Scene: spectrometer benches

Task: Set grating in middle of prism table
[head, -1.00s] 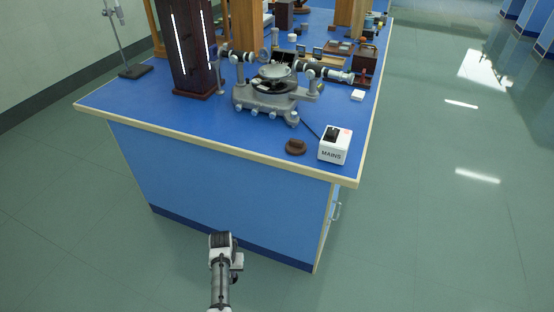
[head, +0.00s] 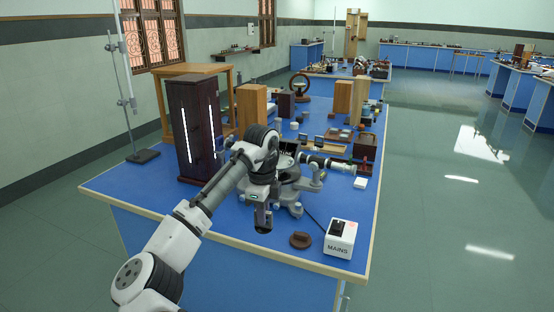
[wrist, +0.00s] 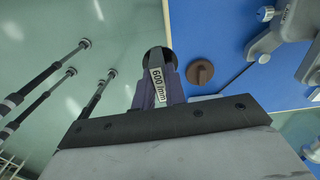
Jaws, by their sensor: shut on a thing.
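My gripper (head: 263,218) hangs pointing down over the front part of the blue bench, in front of the spectrometer (head: 288,192). It is shut on the grating (wrist: 157,88), which shows a white label reading "600 l/mm" between the fingers in the wrist view. A dark round part shows at the fingertips; I cannot tell whether it belongs to the grating. The prism table (head: 286,160) on the spectrometer is largely hidden behind my arm in the head view. Part of the grey spectrometer base (wrist: 270,42) shows at the upper right of the wrist view.
A brown round piece (head: 301,240) lies on the bench near the front edge, beside a white MAINS box (head: 340,238). A tall dark lamp housing (head: 194,130) stands left of my arm. A telescope tube (head: 328,162) extends right. The front-left bench top (head: 150,195) is clear.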

